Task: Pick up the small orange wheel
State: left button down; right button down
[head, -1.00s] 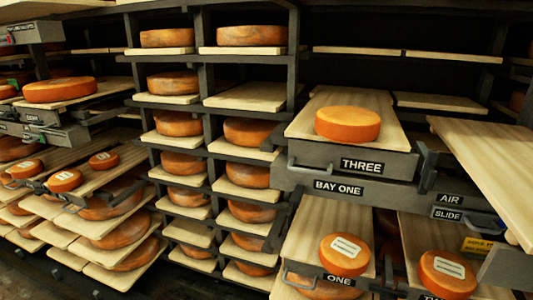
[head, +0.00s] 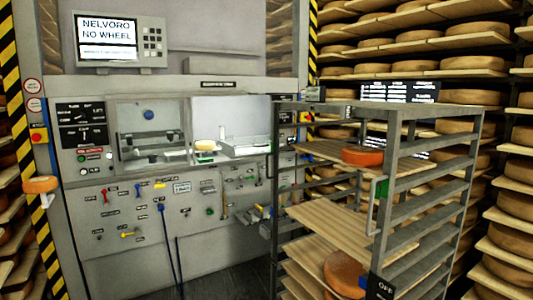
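A larger-looking orange wheel (head: 343,272) sits lower in the rack, partly hidden by the frame. Neither of my grippers is in view.
A grey machine (head: 225,205) with knobs and labels stands behind; its screen (head: 107,33) reads "NELVORO NO WHEEL". The grey rack (head: 392,125) stands in front on the right. Shelves of cheese wheels (head: 475,63) fill the right side. Dark floor shows between machine and rack.

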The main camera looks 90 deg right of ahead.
aim_at(355, 155)
jog(key=z, duration=3.45)
